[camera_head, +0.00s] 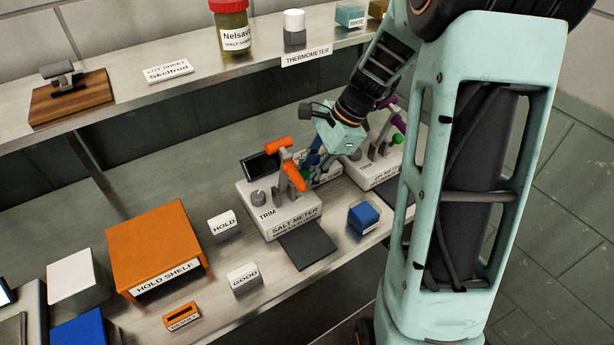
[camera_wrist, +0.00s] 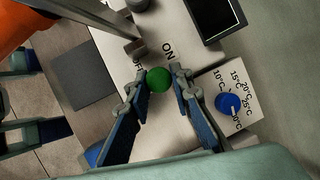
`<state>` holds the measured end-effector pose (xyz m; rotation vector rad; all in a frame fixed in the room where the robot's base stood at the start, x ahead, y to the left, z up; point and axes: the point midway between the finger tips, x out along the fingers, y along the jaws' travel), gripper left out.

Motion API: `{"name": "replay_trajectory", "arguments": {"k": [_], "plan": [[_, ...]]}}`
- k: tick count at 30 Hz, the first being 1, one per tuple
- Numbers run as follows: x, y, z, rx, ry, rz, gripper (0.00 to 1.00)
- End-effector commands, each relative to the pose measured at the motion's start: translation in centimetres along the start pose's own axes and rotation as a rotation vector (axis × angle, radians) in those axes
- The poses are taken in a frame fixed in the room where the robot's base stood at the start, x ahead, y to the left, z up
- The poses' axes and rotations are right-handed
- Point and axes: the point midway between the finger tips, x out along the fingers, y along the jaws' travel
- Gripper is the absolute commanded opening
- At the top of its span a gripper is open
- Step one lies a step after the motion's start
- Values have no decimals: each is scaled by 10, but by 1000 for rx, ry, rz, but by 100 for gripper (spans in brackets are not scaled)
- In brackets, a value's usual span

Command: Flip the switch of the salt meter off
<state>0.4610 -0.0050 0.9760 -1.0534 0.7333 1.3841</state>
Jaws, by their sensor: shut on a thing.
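The salt meter (camera_head: 280,222) is a pale box on the steel bench, with a TRIM knob, a dark screen and orange-handled levers. In the wrist view its pale top (camera_wrist: 120,45) shows an ON label and part of another label behind a grey post. A green ball knob (camera_wrist: 159,79) of the switch sits between my fingertips. My gripper (camera_wrist: 157,86) is shut on this knob, with one blue-padded finger on each side. In the head view my gripper (camera_head: 314,163) is at the meter's right side. The switch's tilt cannot be told.
Orange levers (camera_head: 296,174) stand close left of my gripper. A second meter (camera_head: 375,165) with green and purple handles stands to the right. A temperature dial with a blue knob (camera_wrist: 228,104) is nearby. A blue block (camera_head: 363,216) and an orange hold shelf (camera_head: 155,250) stand on the bench.

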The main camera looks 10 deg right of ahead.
Motion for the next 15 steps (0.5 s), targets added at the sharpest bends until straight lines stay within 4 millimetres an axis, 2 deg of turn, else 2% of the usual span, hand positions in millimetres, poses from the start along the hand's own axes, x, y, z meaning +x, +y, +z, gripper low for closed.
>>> {"name": "replay_trajectory", "arguments": {"k": [1,15], "plan": [[7,4,-3,-7,-6,-25,0],[5,12,-4,-80,-42,-201,0]]}}
